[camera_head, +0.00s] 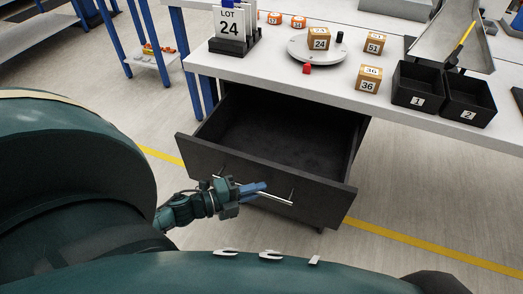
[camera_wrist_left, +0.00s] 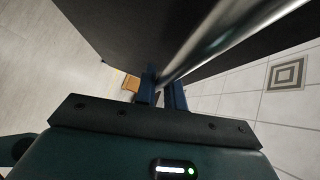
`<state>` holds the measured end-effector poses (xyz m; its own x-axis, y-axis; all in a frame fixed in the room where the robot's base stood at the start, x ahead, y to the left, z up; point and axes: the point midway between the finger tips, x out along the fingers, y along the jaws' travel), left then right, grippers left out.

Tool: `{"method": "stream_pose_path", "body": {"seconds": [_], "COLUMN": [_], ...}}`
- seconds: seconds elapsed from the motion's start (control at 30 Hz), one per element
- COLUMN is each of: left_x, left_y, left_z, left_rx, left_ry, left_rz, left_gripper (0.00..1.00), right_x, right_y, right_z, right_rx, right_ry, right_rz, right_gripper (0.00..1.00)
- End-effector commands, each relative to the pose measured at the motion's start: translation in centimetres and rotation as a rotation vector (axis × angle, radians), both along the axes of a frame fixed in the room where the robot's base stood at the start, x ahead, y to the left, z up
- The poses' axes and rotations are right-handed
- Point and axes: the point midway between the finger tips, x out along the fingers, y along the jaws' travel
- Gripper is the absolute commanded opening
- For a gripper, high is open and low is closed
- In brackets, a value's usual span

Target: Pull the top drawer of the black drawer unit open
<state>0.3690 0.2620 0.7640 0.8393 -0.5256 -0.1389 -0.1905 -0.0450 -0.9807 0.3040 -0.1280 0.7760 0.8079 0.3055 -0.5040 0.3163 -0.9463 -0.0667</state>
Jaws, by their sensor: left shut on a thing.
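The top drawer (camera_head: 265,184) of the black drawer unit stands well out from under the white table in the head view, and its inside looks empty. A long silver bar handle (camera_head: 276,197) runs across its front. The fingertips are partly hidden there. My right gripper is not in view.
The white table (camera_head: 290,75) above holds a LOT 24 stand (camera_head: 231,35), a round turntable (camera_head: 316,48), numbered boxes (camera_head: 368,79) and two black bins (camera_head: 417,88). A yellow floor line (camera_head: 430,246) runs past the unit. Floor shows to the drawer's right.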

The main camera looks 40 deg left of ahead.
Motion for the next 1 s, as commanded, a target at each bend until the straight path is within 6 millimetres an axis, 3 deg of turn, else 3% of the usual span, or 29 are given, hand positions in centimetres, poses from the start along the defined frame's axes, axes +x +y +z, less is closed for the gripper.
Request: {"method": "stream_pose_path", "body": {"seconds": [0.2,0.67,0.7,0.9,1.0], "left_x": [-2.0,-2.4,-2.4,-2.4,-2.4], "left_y": [-0.4,-0.5,-0.5,-0.5,-0.5], "left_z": [0.1,0.1,0.1,0.1,0.1], "left_rx": [0.000,0.001,0.001,0.001,0.000], "left_ry": [-0.001,-0.003,-0.003,-0.003,-0.002], "left_rz": [0.002,0.002,0.002,0.001,0.001], "left_gripper": [0.00,0.00,0.14,0.30,0.32], "right_x": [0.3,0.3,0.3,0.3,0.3], "right_y": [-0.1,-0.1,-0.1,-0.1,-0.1], "right_z": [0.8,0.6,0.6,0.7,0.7], "right_rx": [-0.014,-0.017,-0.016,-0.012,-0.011], "right_ry": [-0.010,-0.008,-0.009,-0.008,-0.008], "right_rz": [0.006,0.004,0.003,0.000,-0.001], "right_gripper": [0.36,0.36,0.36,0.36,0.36]}}
